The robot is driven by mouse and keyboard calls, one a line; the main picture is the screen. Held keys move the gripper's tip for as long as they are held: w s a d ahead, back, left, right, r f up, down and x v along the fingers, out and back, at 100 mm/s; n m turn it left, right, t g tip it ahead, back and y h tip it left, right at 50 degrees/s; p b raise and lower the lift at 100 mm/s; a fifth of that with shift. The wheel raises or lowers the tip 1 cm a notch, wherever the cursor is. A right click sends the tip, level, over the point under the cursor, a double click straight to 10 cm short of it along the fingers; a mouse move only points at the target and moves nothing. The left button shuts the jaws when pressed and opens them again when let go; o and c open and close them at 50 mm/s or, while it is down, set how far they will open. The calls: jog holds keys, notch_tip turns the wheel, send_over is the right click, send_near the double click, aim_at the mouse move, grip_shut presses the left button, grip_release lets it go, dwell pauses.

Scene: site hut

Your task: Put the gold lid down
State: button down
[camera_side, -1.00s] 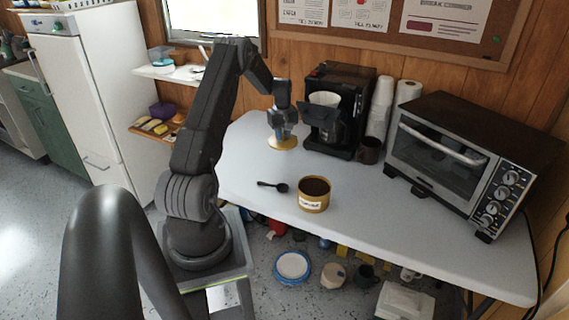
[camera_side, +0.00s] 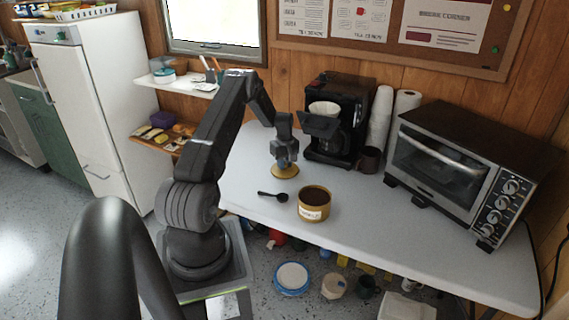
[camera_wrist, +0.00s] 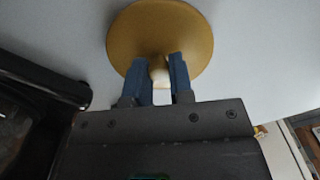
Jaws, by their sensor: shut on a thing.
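The gold lid (camera_side: 285,172) is a round disc at or just above the white tabletop, left of the coffee maker. I cannot tell whether it touches the table. My gripper (camera_side: 285,161) is over it, pointing down and shut on its knob. In the wrist view the lid (camera_wrist: 160,25) fills the top middle, and the blue fingers of my gripper (camera_wrist: 158,66) stand on either side of the knob. The open gold tin (camera_side: 314,205), with dark contents and a white label, stands nearer the table's front edge.
A black spoon (camera_side: 272,196) lies left of the tin. The white table (camera_side: 390,225) is clear right of the tin.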

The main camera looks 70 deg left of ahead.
jog(key=shift+f, duration=0.1)
jog(key=c, duration=1)
grip_release()
notch_tip(320, 180, up, 12)
